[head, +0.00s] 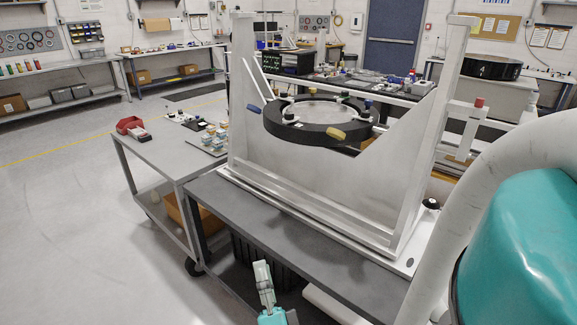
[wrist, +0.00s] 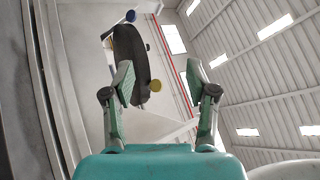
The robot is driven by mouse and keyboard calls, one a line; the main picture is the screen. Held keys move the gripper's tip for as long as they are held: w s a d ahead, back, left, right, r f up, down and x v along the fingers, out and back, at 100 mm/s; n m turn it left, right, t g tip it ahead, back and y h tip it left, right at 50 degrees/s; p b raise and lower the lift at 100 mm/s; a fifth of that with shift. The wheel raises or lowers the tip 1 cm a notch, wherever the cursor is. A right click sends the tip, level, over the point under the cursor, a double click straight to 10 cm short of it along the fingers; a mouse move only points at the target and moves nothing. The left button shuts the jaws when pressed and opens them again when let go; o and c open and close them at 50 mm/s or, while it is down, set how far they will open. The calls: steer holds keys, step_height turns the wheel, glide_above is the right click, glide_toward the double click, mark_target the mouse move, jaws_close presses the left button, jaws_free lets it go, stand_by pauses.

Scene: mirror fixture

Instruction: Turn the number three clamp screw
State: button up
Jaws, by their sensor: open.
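The black mirror ring (head: 318,132) is held in a pale metal fixture (head: 330,190), with a round grey mirror (head: 315,109) inside it. Clamps with small knobs sit around the ring, including a blue knob (head: 254,108) on its left and a yellow knob (head: 336,133) at its front. I cannot read which clamp screw is number three. My gripper (head: 263,272) is low in front of the bench, apart from the ring. In the wrist view my gripper (wrist: 160,72) is open and empty. The ring (wrist: 131,68) is seen edge-on beyond its left finger.
The fixture stands on a grey bench (head: 290,240). A grey cart (head: 165,155) with a red bin (head: 128,125) and small parts adjoins it at left. The floor at left is clear.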

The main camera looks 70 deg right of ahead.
steer(key=w+d+r+m+g+h, duration=0.2)
steer(key=w+d+r+m+g, duration=0.15)
steer(key=d+m+g, duration=0.5)
steer(key=w+d+r+m+g+h, duration=0.15)
steer(key=d+r+m+g, duration=0.4)
steer(key=d+m, duration=0.55)
steer(key=m+y, duration=0.4)
steer(key=m, duration=0.3)
glide_toward(288, 116)
steer(key=d, duration=0.7)
steer(key=w+d, duration=0.1)
steer(key=d, duration=0.3)
steer(key=shift+d, duration=0.3)
jaws_close()
